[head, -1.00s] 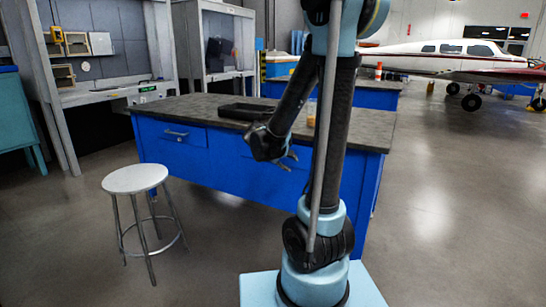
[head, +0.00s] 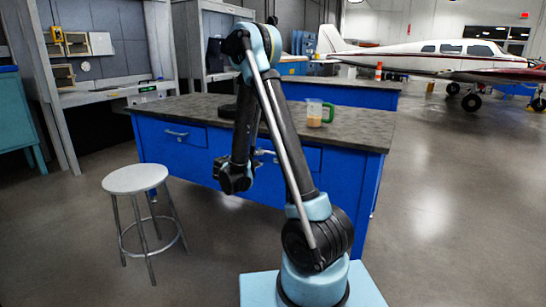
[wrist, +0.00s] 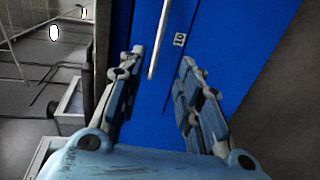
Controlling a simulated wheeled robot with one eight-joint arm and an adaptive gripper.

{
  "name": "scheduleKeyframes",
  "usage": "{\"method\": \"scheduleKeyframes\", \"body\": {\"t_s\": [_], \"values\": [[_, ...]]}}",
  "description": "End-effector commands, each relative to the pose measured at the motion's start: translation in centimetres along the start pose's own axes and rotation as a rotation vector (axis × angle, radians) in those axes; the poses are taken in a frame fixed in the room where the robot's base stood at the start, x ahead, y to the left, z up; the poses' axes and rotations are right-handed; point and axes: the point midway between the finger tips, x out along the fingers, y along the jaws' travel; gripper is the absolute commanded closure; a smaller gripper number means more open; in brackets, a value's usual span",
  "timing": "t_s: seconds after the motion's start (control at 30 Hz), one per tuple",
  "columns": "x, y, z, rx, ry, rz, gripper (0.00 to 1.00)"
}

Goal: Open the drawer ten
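The blue workbench has two drawers in the head view. The left drawer (head: 172,138) has a silver handle (head: 176,133). The right drawer (head: 300,157) is partly hidden behind my arm. Both look shut. My gripper (head: 217,168) is low in front of the bench, seen small and dark. In the wrist view my gripper (wrist: 163,55) is open and empty, facing a blue front. A silver bar handle (wrist: 158,40) shows there, its lower end between the fingers in the picture; I cannot tell the depth gap. A small label (wrist: 180,39) sits beside it, too small to read surely.
A white stool (head: 136,179) stands left of my arm, in front of the bench. A measuring jug with a green handle (head: 315,113) stands on the grey worktop (head: 355,122). The floor to the right is open.

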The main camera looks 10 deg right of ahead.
Motion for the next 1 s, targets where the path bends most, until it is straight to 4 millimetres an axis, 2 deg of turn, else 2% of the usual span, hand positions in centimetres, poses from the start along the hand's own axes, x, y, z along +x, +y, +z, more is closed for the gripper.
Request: {"method": "scheduleKeyframes", "body": {"t_s": [0.17, 0.27, 1.0], "values": [[0.9, -0.1, -0.2, -0.003, 0.003, 0.006, 0.68], [2.1, -0.1, -0.2, -0.002, 0.0, 0.006, 0.68], [14.7, 0.0, -0.2, -0.002, 0.002, 0.005, 0.68]]}}
